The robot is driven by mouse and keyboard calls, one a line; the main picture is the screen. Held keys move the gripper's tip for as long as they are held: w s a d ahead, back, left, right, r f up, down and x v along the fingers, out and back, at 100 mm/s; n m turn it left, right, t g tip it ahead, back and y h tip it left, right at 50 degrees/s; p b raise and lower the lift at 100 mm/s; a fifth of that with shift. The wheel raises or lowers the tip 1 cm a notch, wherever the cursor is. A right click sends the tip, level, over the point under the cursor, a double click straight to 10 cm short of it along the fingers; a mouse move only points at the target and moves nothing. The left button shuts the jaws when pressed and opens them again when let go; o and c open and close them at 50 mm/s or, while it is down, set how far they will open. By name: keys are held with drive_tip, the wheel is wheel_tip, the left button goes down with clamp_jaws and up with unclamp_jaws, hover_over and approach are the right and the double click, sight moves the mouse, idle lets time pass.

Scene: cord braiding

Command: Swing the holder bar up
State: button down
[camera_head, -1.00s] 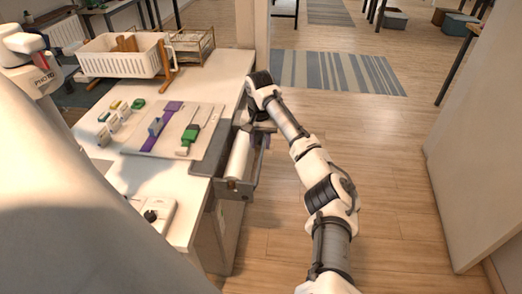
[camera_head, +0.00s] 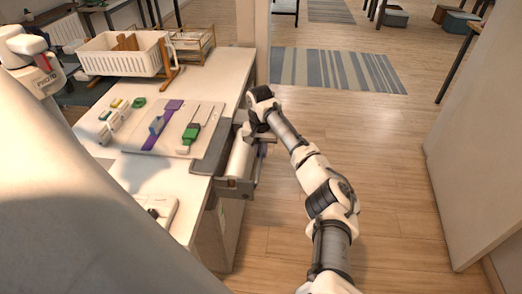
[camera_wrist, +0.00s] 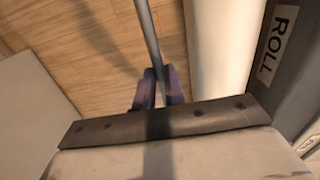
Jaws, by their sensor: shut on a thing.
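The holder bar (camera_wrist: 147,35) is a thin grey rod in the wrist view, running from the top edge down between the purple fingers of my gripper (camera_wrist: 156,88). My gripper is shut on the bar. The bar lies beside the white paper roll (camera_wrist: 220,45), with a gap between them, over the wooden floor. In the head view the white roll (camera_head: 240,158) sits in a grey holder (camera_head: 234,188) on the table's right side. My wrist hangs over the holder's far part and hides much of the grasp there.
The grey plate labelled ROLL (camera_wrist: 278,46) stands right of the roll. A pale board (camera_head: 170,146) with purple and green tools lies on the white table (camera_head: 228,64). A white basket (camera_head: 122,58) stands behind. The floor right of my arm is clear.

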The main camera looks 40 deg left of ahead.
drive_tip(key=shift+s+a+r+t+h+p, duration=0.1)
drive_tip(key=shift+s+a+t+h+p, duration=0.2)
drive_tip(key=shift+a+t+h+p, duration=0.25)
drive_tip(key=shift+s+a+r+t+h+p, duration=0.1)
drive_tip(key=shift+s+a+t+h+p, duration=0.2)
drive_tip(key=shift+h+p, duration=0.45)
drive_tip(key=c, duration=1.5)
unclamp_jaws()
drive_tip(key=shift+a+f, duration=0.1)
drive_tip(key=shift+w, duration=0.1)
